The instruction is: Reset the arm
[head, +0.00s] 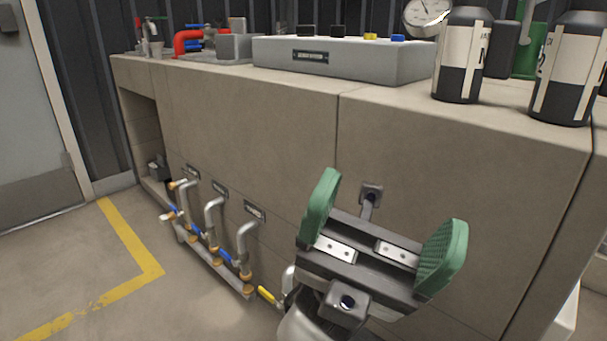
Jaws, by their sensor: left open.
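My left gripper (388,232) is in the lower right of the head view, in front of the beige counter (240,120). Its two green pads stand wide apart and nothing is between them. Behind it, a small dark square fitting with a stem (370,193) shows between the pads; I cannot tell what it belongs to. My right gripper is not in the picture.
A grey control box (340,62) with coloured buttons, a gauge (426,14) and black-and-white bottles (462,55) stand on the counter. Silver pipes with blue and yellow valve handles (226,257) run along its lower front. The floor at left, with a yellow line (130,245), is clear.

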